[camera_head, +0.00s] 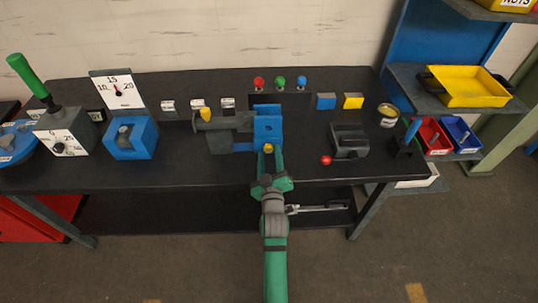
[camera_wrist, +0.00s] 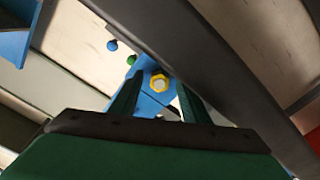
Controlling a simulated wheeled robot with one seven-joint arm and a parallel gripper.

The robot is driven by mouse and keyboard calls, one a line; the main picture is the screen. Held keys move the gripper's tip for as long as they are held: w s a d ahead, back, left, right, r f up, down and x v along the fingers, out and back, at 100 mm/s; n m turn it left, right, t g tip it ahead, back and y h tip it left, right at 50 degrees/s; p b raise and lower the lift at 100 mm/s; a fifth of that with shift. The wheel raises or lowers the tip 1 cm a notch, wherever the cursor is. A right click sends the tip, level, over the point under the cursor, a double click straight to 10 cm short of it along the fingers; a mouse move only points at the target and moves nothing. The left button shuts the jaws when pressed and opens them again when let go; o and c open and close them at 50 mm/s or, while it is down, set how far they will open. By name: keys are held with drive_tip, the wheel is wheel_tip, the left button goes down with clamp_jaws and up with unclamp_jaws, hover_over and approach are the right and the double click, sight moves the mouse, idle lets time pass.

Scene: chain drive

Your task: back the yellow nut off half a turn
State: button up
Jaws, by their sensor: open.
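The yellow nut (camera_wrist: 160,82) sits on a blue block (camera_wrist: 147,103) in the wrist view, with a pale round centre. In the head view the nut (camera_head: 268,148) shows low on the front of the upright blue block (camera_head: 267,125). My gripper (camera_head: 269,172) is just in front of the nut, on its near side. In the wrist view my gripper (camera_wrist: 158,95) is open, its two green fingers apart with the nut seen between their tips. I cannot tell how much gap is left, and no contact shows.
A grey vise-like part (camera_head: 222,140) adjoins the blue block on the left. A dark grey block (camera_head: 349,140) and a red ball (camera_head: 325,160) stand to the right. Red, green and blue knobs (camera_head: 280,82) are behind. The bench front (camera_head: 200,180) is mostly clear.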

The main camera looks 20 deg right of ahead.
drive_tip(key=v, duration=1)
drive_tip(key=shift+s, duration=0.2)
idle(0.3)
